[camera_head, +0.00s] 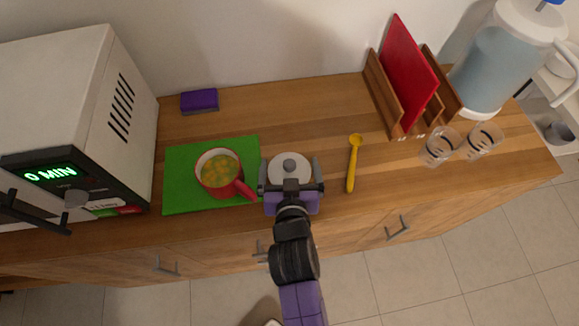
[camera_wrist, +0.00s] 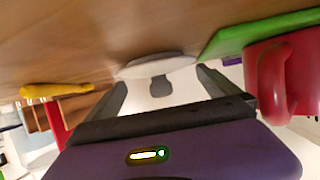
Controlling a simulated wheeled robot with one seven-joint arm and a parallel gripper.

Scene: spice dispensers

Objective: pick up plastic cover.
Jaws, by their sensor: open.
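The plastic cover (camera_head: 288,181) is a pale round lid with a grey knob, lying on the wooden counter between the green board and the yellow spoon. In the wrist view the cover (camera_wrist: 135,70) lies ahead of the fingers, its knob (camera_wrist: 160,86) in the gap between them. My gripper (camera_head: 290,165) is open, with one finger at each side of the cover in the head view. The fingers also show in the wrist view (camera_wrist: 160,80). They hold nothing; whether they touch the rim I cannot tell.
A red mug of soup (camera_head: 219,172) stands on the green board (camera_head: 180,186) just left of my gripper. The yellow spoon (camera_head: 353,163) lies to the right. A microwave (camera_head: 60,110), purple sponge (camera_head: 199,101), wooden rack (camera_head: 380,92), glasses (camera_head: 441,148) and water dispenser (camera_head: 497,65) stand around.

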